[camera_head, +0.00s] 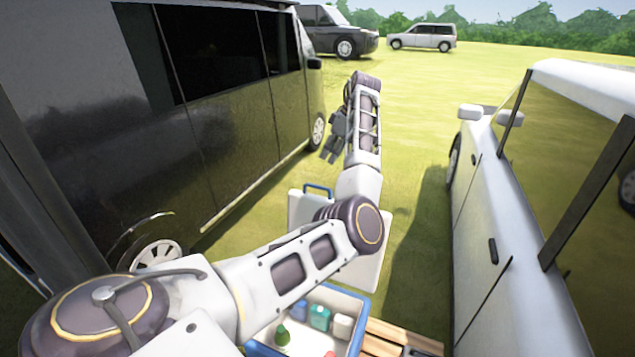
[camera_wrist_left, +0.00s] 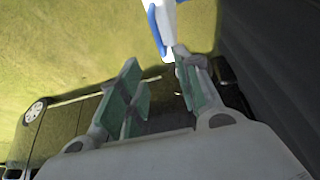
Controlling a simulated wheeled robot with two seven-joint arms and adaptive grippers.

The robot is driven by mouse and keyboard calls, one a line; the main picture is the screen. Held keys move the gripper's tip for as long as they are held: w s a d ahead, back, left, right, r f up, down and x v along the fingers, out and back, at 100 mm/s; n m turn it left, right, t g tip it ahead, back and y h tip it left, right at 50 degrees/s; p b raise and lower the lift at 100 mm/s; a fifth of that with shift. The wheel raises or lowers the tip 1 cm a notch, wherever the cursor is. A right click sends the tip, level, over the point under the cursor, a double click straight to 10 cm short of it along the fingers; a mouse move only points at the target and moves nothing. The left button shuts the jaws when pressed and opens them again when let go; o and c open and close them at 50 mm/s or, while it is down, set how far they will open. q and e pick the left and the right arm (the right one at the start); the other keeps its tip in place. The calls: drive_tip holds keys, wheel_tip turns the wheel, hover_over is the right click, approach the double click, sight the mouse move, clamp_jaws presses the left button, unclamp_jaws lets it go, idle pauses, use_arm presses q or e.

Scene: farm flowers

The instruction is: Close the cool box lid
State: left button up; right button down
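The cool box (camera_head: 357,350) stands on the ground at the bottom of the head view, with a blue rim. Its white lid (camera_head: 366,268) stands up open behind it, partly hidden by my left arm, with a blue handle (camera_head: 318,187) on its top edge. My left gripper (camera_head: 331,153) is above and beyond the lid. In the left wrist view my gripper (camera_wrist_left: 155,62) has its green-padded fingers apart, with nothing held. Part of the white lid (camera_wrist_left: 168,22) and its blue handle (camera_wrist_left: 153,25) show past the fingers. My right gripper is out of view.
Inside the box are a green bottle (camera_head: 283,335) and a teal container (camera_head: 319,317). Wooden slats (camera_head: 395,335) lie right of it. A dark van (camera_head: 200,110) stands close on the left and a white vehicle (camera_head: 520,260) on the right. Grass between them is open.

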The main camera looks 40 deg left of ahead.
use_arm(q)
drive_tip(key=shift+f, duration=0.1)
drive_tip(key=shift+p+x, duration=0.95)
drive_tip(key=shift+x, duration=5.9)
clamp_jaws()
